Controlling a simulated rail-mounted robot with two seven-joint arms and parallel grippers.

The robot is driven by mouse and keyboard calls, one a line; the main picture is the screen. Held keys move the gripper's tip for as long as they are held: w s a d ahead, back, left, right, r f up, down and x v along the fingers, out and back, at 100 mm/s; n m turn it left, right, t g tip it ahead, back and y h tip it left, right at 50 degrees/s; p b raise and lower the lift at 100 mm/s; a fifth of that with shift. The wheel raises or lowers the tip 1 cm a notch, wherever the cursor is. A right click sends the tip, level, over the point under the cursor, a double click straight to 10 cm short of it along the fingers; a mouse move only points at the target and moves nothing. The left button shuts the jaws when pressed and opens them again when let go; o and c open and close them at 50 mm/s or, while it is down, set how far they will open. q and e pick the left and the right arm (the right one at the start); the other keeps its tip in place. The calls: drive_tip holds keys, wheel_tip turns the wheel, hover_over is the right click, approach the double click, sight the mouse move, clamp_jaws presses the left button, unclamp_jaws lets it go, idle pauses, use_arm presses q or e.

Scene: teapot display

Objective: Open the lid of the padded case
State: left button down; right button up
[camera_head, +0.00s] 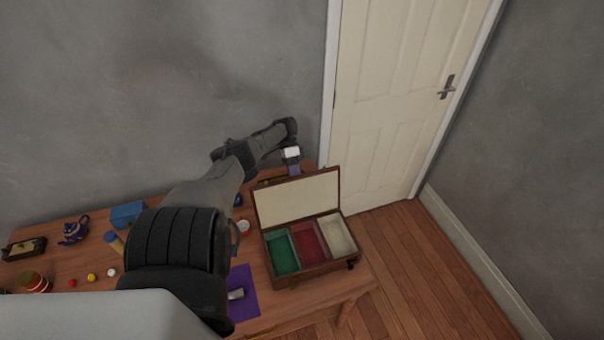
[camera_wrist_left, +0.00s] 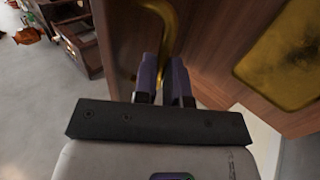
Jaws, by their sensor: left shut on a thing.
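The padded case (camera_head: 318,268) stands at the right end of the table in the head view. Its lid (camera_head: 297,201) is raised and leans back, with its cream lining showing. The base has green, red and cream padded compartments. My left gripper (camera_head: 294,170) is at the lid's top edge. In the left wrist view its purple fingers (camera_wrist_left: 165,80) are closed at a curved brass handle (camera_wrist_left: 168,25) beside a brown wooden panel with a gold inset. The exact contact is partly hidden by the fingers. My right gripper is in neither view.
The wooden table (camera_head: 190,310) also holds a purple cloth (camera_head: 244,303), a blue teapot (camera_head: 74,230), a blue box (camera_head: 127,214) and several small balls. My left arm hides the table's middle. A door (camera_head: 400,100) and bare floor lie to the right.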

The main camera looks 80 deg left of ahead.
use_arm(q)
drive_tip(key=shift+s+f, duration=0.15)
drive_tip(key=shift+f, duration=0.65)
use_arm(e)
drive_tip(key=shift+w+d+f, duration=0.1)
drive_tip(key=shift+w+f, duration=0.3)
use_arm(q)
drive_tip(key=c, duration=1.4)
unclamp_jaws()
drive_tip(key=shift+o, duration=1.1)
drive_tip(key=shift+d+r, duration=0.1)
drive_tip(key=b+v, duration=0.5)
drive_tip(key=v, duration=0.2)
drive_tip(key=shift+a+r, duration=0.15)
drive_tip(key=shift+a, duration=0.15)
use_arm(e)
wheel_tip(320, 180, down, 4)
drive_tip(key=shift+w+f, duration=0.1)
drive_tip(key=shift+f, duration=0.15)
use_arm(q)
drive_tip(key=shift+r, duration=0.1)
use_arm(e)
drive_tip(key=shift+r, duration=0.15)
